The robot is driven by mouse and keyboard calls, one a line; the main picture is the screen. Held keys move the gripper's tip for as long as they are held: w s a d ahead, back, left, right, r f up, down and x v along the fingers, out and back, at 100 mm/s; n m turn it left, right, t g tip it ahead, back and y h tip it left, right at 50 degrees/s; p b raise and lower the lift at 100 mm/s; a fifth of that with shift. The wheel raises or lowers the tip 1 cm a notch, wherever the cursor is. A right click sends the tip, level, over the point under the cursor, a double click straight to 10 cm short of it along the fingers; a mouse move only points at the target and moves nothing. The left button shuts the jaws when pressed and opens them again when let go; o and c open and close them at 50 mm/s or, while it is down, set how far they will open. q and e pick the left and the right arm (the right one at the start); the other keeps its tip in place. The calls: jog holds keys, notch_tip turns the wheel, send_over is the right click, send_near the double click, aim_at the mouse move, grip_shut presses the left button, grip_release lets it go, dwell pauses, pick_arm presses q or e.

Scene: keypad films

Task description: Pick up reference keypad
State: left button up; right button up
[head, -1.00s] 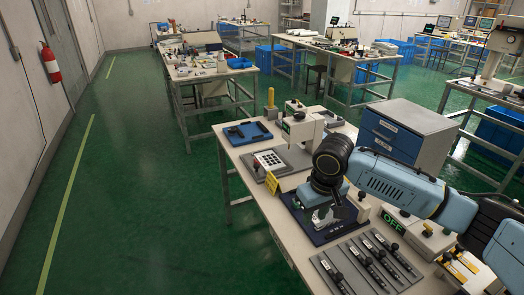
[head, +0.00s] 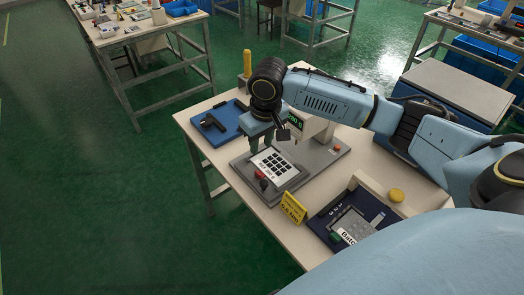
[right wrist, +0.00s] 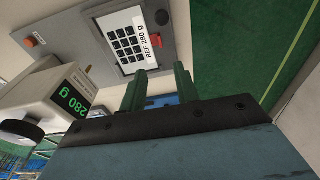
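The reference keypad (head: 276,163) is a white pad with black keys and a "REF 280 g" label. It lies on a grey test fixture near the table's left edge; it also shows in the right wrist view (right wrist: 121,40). My right gripper (head: 268,137) is above the keypad's far side in the head view. In the right wrist view its two green fingers (right wrist: 160,82) are apart with nothing between them, near the keypad's labelled end. I cannot tell whether they touch it. My left gripper is not in view.
A press head with a green "280 g" display (right wrist: 72,100) stands beside the keypad. A yellow sign (head: 292,208) and a navy tray (head: 317,226) with another keypad are in front. A blue tray (head: 232,113) with a black tool lies behind. A yellow post (head: 247,64) stands behind.

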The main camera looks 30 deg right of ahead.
jog(key=b, duration=0.1)
send_over(258, 173)
jog(key=s, duration=0.1)
notch_tip(258, 173, down, 7)
jog(key=shift+d+f, duration=0.1)
jog(key=shift+w+f, duration=0.1)
jog(key=shift+f, duration=0.35)
jog(key=f, duration=0.3)
jog(key=f+b, duration=0.1)
jog(key=shift+w+f, duration=0.35)
jog(key=shift+w, duration=0.05)
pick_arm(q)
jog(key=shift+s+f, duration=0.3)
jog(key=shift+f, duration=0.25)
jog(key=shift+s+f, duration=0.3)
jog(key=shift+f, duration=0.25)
pick_arm(e)
grip_shut()
